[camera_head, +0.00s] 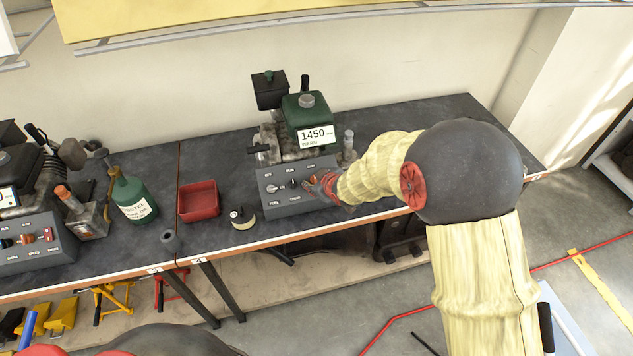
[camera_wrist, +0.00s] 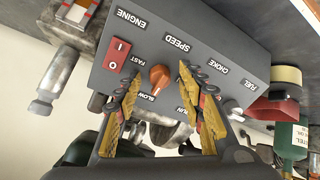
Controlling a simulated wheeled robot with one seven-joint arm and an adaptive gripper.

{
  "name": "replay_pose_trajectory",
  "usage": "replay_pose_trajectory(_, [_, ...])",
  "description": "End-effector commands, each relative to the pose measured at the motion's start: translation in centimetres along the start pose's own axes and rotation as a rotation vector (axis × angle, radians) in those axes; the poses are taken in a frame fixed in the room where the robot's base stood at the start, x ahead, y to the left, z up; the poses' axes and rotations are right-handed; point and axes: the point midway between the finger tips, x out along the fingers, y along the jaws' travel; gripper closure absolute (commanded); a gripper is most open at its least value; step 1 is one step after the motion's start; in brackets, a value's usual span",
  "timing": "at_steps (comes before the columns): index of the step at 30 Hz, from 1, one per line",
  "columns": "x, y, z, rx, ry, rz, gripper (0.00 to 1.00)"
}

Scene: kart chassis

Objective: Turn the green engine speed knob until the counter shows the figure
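The green engine (camera_head: 305,115) stands on the bench, and its counter (camera_head: 315,137) reads 1450. Its grey control panel (camera_head: 270,202) is in front of it. In the wrist view the panel appears upside down, with the orange speed knob (camera_wrist: 159,78) between the FAST and SLOW labels. My gripper (camera_wrist: 159,74) is open, with one fingertip on each side of the knob and visible gaps between. In the head view my gripper (camera_head: 318,184) is at the panel's right part and hides most of the knob. Contact with the knob cannot be seen.
A red rocker switch (camera_wrist: 116,54) sits beside the knob on the panel. A red tray (camera_head: 199,201), a small round tin (camera_head: 242,217) and a green bottle (camera_head: 133,199) stand left of the panel. Another engine's panel (camera_head: 38,243) is at far left. The bench's right end is clear.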

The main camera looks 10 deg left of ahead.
Motion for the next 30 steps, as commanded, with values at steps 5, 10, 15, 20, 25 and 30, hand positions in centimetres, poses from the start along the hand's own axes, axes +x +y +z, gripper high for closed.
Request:
replay_pose_trajectory(5, [0.31,0.03,-0.05,0.0,0.0,0.0,0.61])
replay_pose_trajectory(10, [0.28,0.03,-0.06,0.0,0.0,0.0,0.62])
replay_pose_trajectory(15, [0.27,0.03,-0.05,0.0,0.0,0.0,0.72])
replay_pose_trajectory(20, [0.27,0.04,-0.05,0.0,0.0,0.0,0.81])
replay_pose_trajectory(25, [0.27,0.03,-0.04,0.0,0.0,0.0,0.91])
replay_pose_trajectory(30, [0.27,0.03,-0.04,0.0,0.0,0.0,1.0])
